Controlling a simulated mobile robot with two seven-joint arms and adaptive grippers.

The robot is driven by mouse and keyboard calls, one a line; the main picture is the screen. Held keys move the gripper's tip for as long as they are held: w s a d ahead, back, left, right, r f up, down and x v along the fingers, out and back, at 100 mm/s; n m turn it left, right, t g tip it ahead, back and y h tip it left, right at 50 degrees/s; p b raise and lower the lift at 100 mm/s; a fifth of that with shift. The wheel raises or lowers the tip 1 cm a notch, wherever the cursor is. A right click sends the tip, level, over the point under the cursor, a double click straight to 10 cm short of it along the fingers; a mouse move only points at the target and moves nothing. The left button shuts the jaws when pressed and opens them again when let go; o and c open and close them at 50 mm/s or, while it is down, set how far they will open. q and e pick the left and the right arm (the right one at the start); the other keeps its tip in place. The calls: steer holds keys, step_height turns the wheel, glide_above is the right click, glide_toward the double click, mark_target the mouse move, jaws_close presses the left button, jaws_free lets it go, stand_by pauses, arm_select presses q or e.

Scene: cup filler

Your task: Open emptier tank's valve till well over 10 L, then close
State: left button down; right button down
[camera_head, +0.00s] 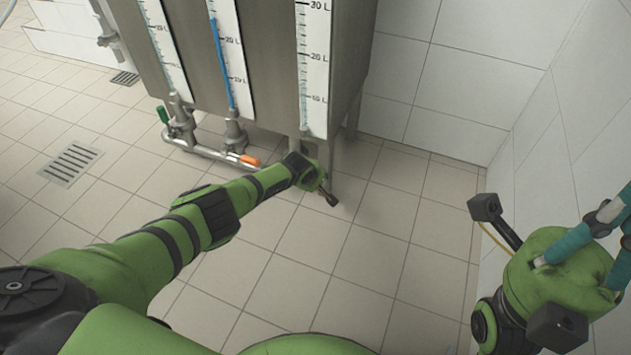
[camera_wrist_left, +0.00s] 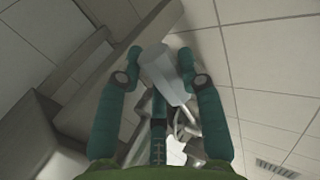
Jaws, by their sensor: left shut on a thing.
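The steel tank unit (camera_head: 272,50) carries a left gauge (camera_head: 165,45), a middle gauge (camera_head: 230,60) and a right gauge (camera_head: 314,70). The middle gauge shows a blue column reaching above its 20 L mark. In the right gauge I make out no solid blue column. My left gripper (camera_head: 324,192) is below the right gauge, its fingers mostly hidden in the head view. In the left wrist view its teal fingers (camera_wrist_left: 160,54) are around a pale grey valve part (camera_wrist_left: 165,75). My right gripper (camera_head: 604,240) is raised at the right edge, partly cut off; its jaw opening is unclear.
A green valve handle (camera_head: 163,114) and an orange valve handle (camera_head: 249,160) sit on the pipe (camera_head: 212,152) under the unit. A tank leg (camera_head: 352,120) stands behind my left gripper. White walls close off the right. The tiled floor (camera_head: 330,275) is clear, with a drain (camera_head: 70,163).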

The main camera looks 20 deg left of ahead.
arm_select(q)
steer(key=shift+a, duration=0.1)
steer(key=c, duration=0.8)
jaws_free()
steer(key=shift+f, duration=0.15)
steer(key=shift+o, duration=0.2)
steer(key=v, duration=1.2)
